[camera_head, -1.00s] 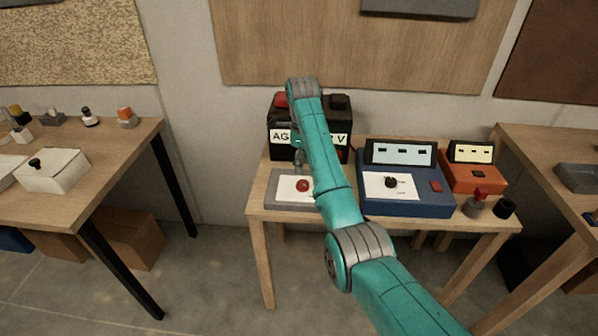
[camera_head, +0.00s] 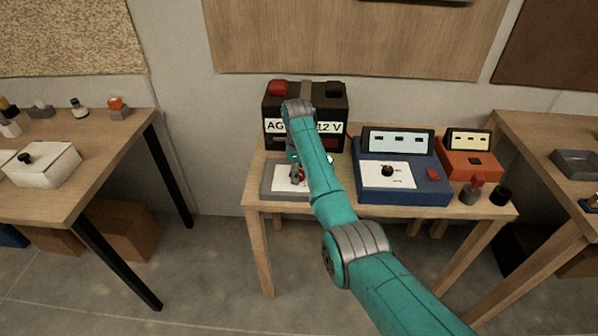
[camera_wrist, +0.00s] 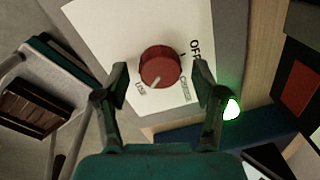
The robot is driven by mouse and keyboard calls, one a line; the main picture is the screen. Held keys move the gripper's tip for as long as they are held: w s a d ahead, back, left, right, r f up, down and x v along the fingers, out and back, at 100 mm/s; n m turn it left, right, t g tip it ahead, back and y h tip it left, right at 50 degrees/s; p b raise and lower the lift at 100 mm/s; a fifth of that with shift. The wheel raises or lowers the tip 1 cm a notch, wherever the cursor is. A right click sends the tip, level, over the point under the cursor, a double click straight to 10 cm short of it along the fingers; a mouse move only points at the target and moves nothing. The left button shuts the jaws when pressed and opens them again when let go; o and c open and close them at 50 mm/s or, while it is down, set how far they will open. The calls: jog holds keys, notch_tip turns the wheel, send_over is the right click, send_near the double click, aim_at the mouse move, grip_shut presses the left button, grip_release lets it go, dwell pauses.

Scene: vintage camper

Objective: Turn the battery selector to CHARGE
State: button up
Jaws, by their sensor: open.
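The battery selector is a round red knob (camera_wrist: 160,66) on a white plate (camera_wrist: 105,30), with OFF, USE and CHARGE printed around it. Its white pointer mark points down and left in the wrist view, nearer USE than CHARGE. In the head view the knob (camera_head: 301,177) is partly hidden by my gripper (camera_head: 296,172). In the wrist view my gripper (camera_wrist: 160,84) is open, with one finger on each side of the knob. A gap shows between each finger and the knob, and the height of the fingertips over the plate is unclear.
A black battery (camera_head: 306,105) stands behind the selector's grey base (camera_head: 268,182). A blue charger box (camera_head: 405,190) and an orange box (camera_head: 470,160) stand to the right. A green light (camera_wrist: 231,107) glows beside the plate. Side tables stand left and right.

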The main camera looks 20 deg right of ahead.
jog(key=shift+f, duration=0.1)
jog(key=c, duration=1.1)
jog(key=shift+c, duration=0.2)
jog(key=n, duration=0.6)
jog(key=shift+n, duration=0.3)
jog(key=n, duration=0.3)
jog(key=shift+d+n+y, duration=0.1)
jog(key=shift+n+y, duration=0.2)
jog(key=shift+n, duration=1.9)
